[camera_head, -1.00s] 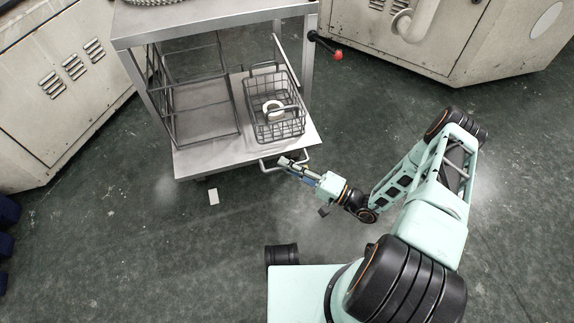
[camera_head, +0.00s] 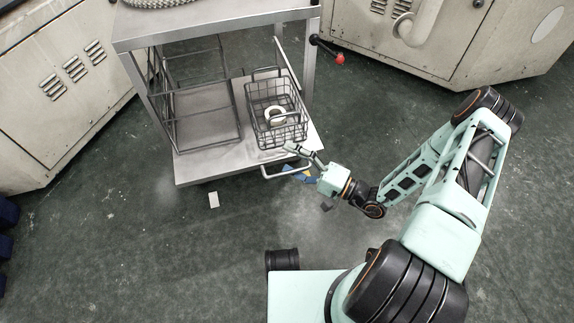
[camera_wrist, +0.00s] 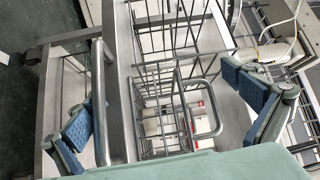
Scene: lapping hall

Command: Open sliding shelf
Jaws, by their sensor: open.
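The sliding shelf (camera_head: 195,170) is the low metal plate of a steel cart; its front part shows beyond the cart top. A grey bar handle (camera_head: 270,175) sticks out from its front edge and also shows in the wrist view (camera_wrist: 101,115). My gripper (camera_head: 291,160) is open at the right part of this handle. In the wrist view the bar stands between my two spread fingers (camera_wrist: 170,112), close to the left finger. I cannot tell whether that finger touches it.
A wire basket (camera_head: 262,128) with a white ring (camera_head: 275,116) inside and a tall wire rack (camera_head: 177,148) stand on the shelf. A red-knobbed lever (camera_head: 340,59) juts from the cart. Grey machine cabinets stand at the left and back right.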

